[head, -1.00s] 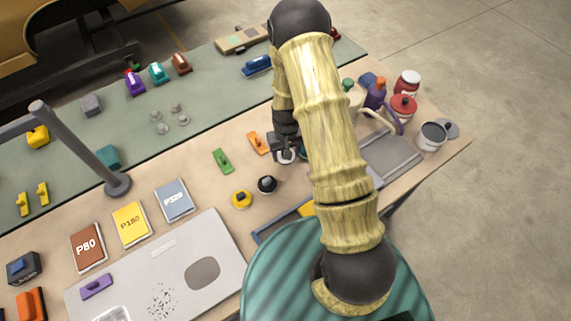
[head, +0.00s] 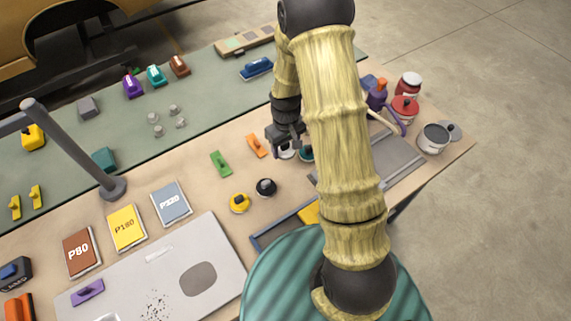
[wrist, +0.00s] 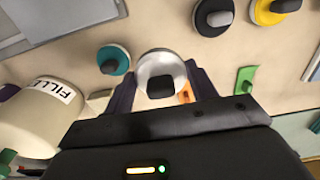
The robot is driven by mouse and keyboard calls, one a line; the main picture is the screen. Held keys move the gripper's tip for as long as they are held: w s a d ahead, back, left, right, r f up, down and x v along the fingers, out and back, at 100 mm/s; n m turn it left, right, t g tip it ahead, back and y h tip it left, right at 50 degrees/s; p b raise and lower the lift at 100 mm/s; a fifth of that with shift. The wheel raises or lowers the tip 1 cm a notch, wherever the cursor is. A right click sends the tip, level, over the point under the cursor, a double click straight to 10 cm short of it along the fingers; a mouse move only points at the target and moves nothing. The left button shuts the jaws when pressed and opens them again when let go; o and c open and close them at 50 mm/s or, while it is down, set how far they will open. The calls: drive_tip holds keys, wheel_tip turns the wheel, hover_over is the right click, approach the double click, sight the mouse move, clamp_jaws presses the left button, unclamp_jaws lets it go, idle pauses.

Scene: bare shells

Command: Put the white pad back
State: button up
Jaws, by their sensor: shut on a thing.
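The white pad (wrist: 158,66) is a round white disc with a dark knob. In the wrist view it sits between the two fingers of my gripper (wrist: 162,88), which is shut on the knob. In the head view the white pad (head: 286,153) shows only partly, under my gripper (head: 286,143). I cannot tell whether it touches the table or hangs just above. A teal round pad (wrist: 113,58) lies close beside it and also shows in the head view (head: 306,153), partly behind my arm.
A black pad (head: 266,187) and a yellow pad (head: 239,203) lie nearby. Orange (head: 256,145) and green (head: 221,164) blocks lie left of my gripper. A filler tub (wrist: 40,115), cans (head: 434,138) and a grey tray (head: 398,160) stand to the right in the head view.

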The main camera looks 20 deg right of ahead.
hover_over(286, 169)
wheel_tip(286, 169, down, 4)
drive_tip(key=shift+w+f+p, duration=0.15)
drive_tip(key=shift+f+p, duration=0.05)
drive_tip(key=shift+p, duration=0.25)
drive_tip(key=shift+f, duration=0.1)
drive_tip(key=shift+f+p, duration=0.55)
drive_tip(key=shift+f, duration=1.5)
drive_tip(key=shift+f, duration=0.15)
drive_tip(key=o, duration=1)
drive_tip(key=shift+o, duration=0.2)
